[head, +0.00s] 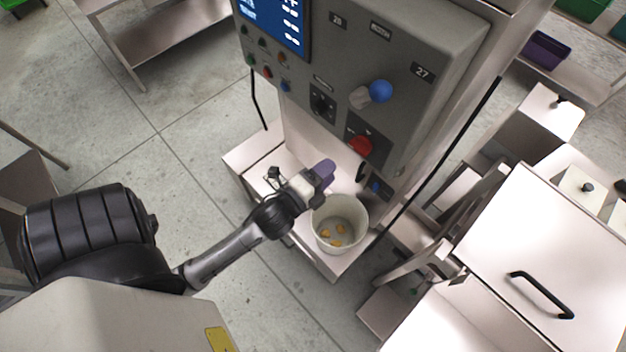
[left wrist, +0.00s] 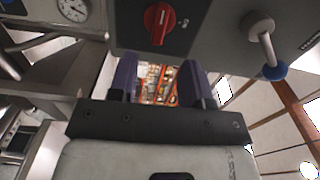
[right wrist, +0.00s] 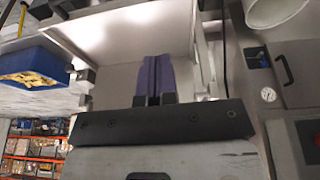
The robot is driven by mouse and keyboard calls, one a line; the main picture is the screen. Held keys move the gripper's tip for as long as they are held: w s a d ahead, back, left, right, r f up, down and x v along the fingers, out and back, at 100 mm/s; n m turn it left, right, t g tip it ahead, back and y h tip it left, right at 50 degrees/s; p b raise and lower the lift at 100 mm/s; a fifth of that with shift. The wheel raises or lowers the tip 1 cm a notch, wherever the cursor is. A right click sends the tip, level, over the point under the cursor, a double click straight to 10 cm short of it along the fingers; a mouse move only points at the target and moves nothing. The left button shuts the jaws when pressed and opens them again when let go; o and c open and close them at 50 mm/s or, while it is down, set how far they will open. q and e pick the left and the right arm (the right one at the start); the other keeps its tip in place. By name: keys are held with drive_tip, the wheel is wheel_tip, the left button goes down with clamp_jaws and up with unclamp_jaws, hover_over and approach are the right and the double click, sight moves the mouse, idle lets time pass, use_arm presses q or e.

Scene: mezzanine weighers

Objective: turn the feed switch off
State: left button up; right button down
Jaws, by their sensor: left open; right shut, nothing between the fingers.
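A grey control panel (head: 345,60) carries a red rotary knob (head: 360,146), a black rotary switch (head: 321,105) and a lever with a blue ball (head: 380,91). The labels are too small to tell which is the feed switch. My left gripper (head: 323,172) is open and empty, below and left of the red knob and apart from it. In the left wrist view, the red knob (left wrist: 159,22) lies beyond the open fingers (left wrist: 160,82), and the lever (left wrist: 264,38) is to its right. My right gripper (right wrist: 154,78) shows only in the right wrist view, shut and empty.
A white bucket (head: 318,222) with several yellow pieces stands under the panel, close to my left gripper. A metal cabinet with a black handle (head: 541,295) is at the right. A blue bin (right wrist: 35,62) shows in the right wrist view. Open floor lies left of the panel.

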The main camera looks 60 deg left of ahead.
use_arm(q)
drive_tip(key=shift+s+d+b, duration=0.2)
drive_tip(key=shift+s+b, duration=0.05)
drive_tip(key=shift+s, duration=0.9)
drive_tip(key=shift+s+d+b, duration=0.15)
drive_tip(key=shift+s+b, duration=0.1)
drive_tip(key=shift+s, duration=0.85)
drive_tip(key=s+f+n+g, duration=0.7)
drive_tip(key=f+n+g, duration=0.4)
drive_tip(key=n, duration=0.3)
drive_tip(key=s+d+r+g+h+p, duration=0.3)
drive_tip(key=s+d+r+p, duration=0.1)
drive_tip(key=s+d, duration=0.1)
drive_tip(key=shift+d+r+p, duration=0.15)
drive_tip(key=shift+d+p, duration=0.25)
drive_tip(key=shift+d, duration=0.3)
